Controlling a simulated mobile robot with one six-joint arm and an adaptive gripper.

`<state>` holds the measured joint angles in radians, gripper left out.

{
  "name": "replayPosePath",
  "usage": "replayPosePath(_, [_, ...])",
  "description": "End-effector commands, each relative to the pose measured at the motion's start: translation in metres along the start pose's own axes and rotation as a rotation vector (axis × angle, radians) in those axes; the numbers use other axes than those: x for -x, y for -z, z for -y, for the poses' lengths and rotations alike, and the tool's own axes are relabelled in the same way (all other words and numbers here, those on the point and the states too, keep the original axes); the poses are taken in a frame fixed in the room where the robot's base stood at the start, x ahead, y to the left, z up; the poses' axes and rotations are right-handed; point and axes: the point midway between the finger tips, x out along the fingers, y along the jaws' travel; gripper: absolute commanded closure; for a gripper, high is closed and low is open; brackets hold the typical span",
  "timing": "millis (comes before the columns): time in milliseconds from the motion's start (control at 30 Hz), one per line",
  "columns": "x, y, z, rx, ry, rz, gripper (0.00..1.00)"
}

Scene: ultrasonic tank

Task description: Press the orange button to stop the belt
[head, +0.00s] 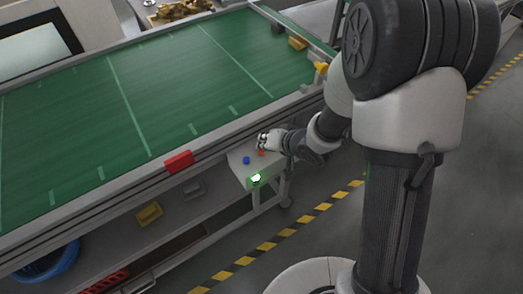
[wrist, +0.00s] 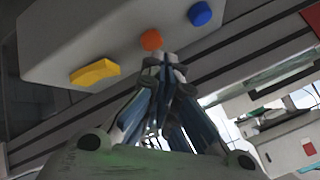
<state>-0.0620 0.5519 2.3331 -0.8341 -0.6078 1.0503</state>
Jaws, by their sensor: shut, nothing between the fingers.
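The orange button (wrist: 151,40) sits on a pale control box (wrist: 90,25) in the wrist view, between a blue button (wrist: 200,13) and a yellow one (wrist: 95,73). My gripper (wrist: 162,62) is shut and empty, its fingertips right at the orange button's lower edge in the picture. I cannot tell whether they touch it. In the head view the orange button (head: 262,153) shows just below my gripper (head: 263,141), with the blue button (head: 246,160) to its left. The yellow button is not clear there.
The control box hangs at the near side of the green conveyor belt (head: 165,85), with a lit green lamp (head: 255,178) on its front. A red block (head: 179,161) is on the belt's side rail. A lower shelf holds a yellow bin (head: 149,213). Floor is open at right.

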Motion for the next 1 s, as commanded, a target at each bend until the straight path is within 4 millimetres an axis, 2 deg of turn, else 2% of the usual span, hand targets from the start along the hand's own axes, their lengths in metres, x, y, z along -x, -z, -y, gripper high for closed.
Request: replayPosePath(1000, [-0.0063,-0.0048,-0.0046,0.001,0.000,0.001,1.00])
